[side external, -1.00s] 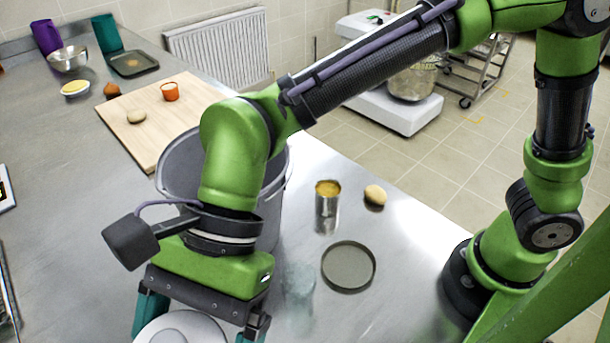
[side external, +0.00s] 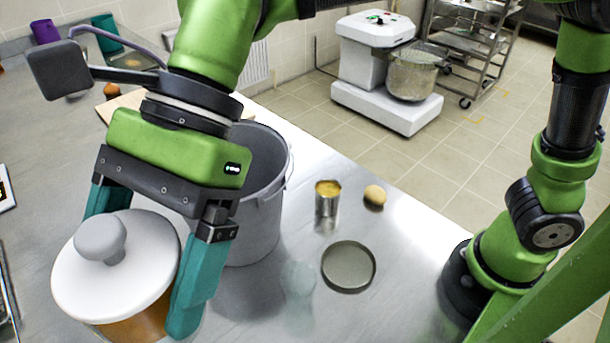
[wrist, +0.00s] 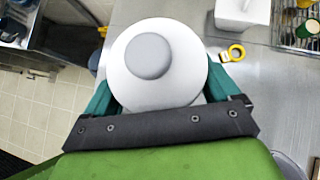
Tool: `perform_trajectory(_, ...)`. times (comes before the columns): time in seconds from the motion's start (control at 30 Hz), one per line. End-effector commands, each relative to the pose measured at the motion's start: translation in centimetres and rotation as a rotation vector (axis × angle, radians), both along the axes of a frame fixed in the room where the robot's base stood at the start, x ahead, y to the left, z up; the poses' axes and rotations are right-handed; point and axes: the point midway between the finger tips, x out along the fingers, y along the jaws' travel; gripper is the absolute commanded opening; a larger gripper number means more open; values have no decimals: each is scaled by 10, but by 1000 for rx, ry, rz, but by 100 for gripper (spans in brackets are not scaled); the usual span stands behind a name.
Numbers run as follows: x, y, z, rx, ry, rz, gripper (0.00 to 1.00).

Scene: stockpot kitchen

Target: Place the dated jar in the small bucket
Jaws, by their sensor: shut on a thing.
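My gripper (side external: 135,272) is shut on a jar with a white lid (side external: 85,280), a round grey knob and an orange-brown body (side external: 140,326). The jar is upright between the teal fingers, raised close to the side camera. In the wrist view the lid (wrist: 185,75) hides most of the body; no date label shows. A large grey bucket-like pot (side external: 262,215) stands open on the steel counter behind my gripper, partly covered by it. The jar is outside the pot, in front and to its left in the side view. I cannot tell whether this pot is the small bucket.
An open tin (side external: 327,200), a tan egg-shaped item (side external: 375,195), a round grey dish (side external: 348,266) and a clear glass (side external: 298,280) stand right of the pot. A purple cup (side external: 44,32) and teal container (side external: 103,30) are at the back. Yellow tape (wrist: 236,52) lies on a surface.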

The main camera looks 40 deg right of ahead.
Motion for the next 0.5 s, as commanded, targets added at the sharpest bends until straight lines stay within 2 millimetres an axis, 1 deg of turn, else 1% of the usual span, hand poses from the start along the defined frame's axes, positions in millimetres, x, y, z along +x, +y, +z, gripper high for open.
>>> perform_trajectory(0.17, 32, -10, -1, 4, -1, -119, 39)
perform_trajectory(0.37, 75, -28, -4, 4, -1, -285, 39)
perform_trajectory(0.47, 100, -42, -5, 4, -2, -386, 39)
perform_trajectory(0.5, 112, -49, -5, 4, -2, -434, 39)
